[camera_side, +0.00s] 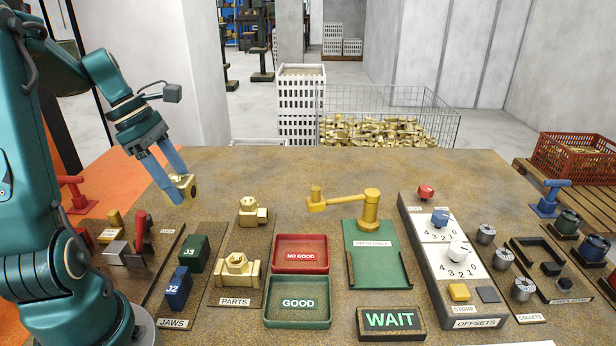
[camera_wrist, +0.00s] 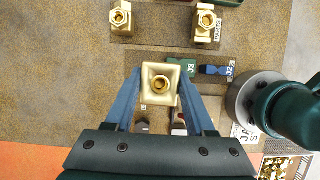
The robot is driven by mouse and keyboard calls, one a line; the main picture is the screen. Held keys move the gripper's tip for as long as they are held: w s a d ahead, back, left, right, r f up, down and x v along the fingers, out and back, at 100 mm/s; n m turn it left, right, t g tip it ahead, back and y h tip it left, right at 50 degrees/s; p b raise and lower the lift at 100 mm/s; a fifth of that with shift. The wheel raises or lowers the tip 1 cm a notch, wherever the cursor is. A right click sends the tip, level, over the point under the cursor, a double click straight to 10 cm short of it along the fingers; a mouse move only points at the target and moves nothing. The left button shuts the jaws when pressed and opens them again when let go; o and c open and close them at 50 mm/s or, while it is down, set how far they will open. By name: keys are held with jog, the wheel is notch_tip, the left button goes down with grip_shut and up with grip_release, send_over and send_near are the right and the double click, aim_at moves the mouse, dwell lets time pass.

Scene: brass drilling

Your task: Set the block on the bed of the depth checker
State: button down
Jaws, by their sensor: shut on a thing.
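My gripper (camera_side: 176,187) is shut on a brass block (camera_side: 184,186) and holds it above the left part of the table. In the wrist view the block (camera_wrist: 161,86) sits between the two blue fingers, with a round bore facing the camera. The depth checker (camera_side: 372,258) stands right of the middle, well to the right of my gripper. The bed is empty.
Two brass parts (camera_side: 238,270) stand on the parts board. The red NO GOOD tray (camera_side: 300,240) and green GOOD tray (camera_side: 297,324) are empty. Blocks J3 (camera_side: 194,252) and J2 (camera_side: 178,288) stand on the jaws board. A WAIT sign (camera_side: 390,320) stands before the checker.

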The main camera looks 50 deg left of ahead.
jog(key=w+d+r+m+g+y, duration=0.1)
jog(key=w+d+r+m+g, duration=0.2)
jog(key=d+m, duration=0.7)
jog(key=w+d+m+g+y, duration=0.1)
jog(key=w+d+m+g, duration=0.35)
jog(key=m, duration=0.85)
jog(key=shift+w+d+f+n+t+h, duration=0.35)
jog(key=shift+w+d+f+n+t, duration=1.6)
jog(key=shift+n, duration=1.9)
jog(key=shift+w+d+f+n+t+h, duration=0.45)
jog(key=shift+w+d+f+n, duration=1.05)
jog(key=shift+w+d+n, duration=1.85)
jog(key=shift+w+d+f+n+t+h, duration=0.2)
jog(key=shift+w+d+f+n+t, duration=1.55)
jog(key=shift+n, duration=2.65)
jog(key=shift+s+d+f+g, duration=0.1)
jog(key=shift+d+f+g, duration=0.05)
jog(key=shift+f, duration=0.55)
jog(key=shift+d+f+g, duration=0.1)
jog(key=shift+f+g, duration=0.05)
jog(key=shift+f, duration=0.5)
grip_release()
jog(key=shift+f, duration=0.1)
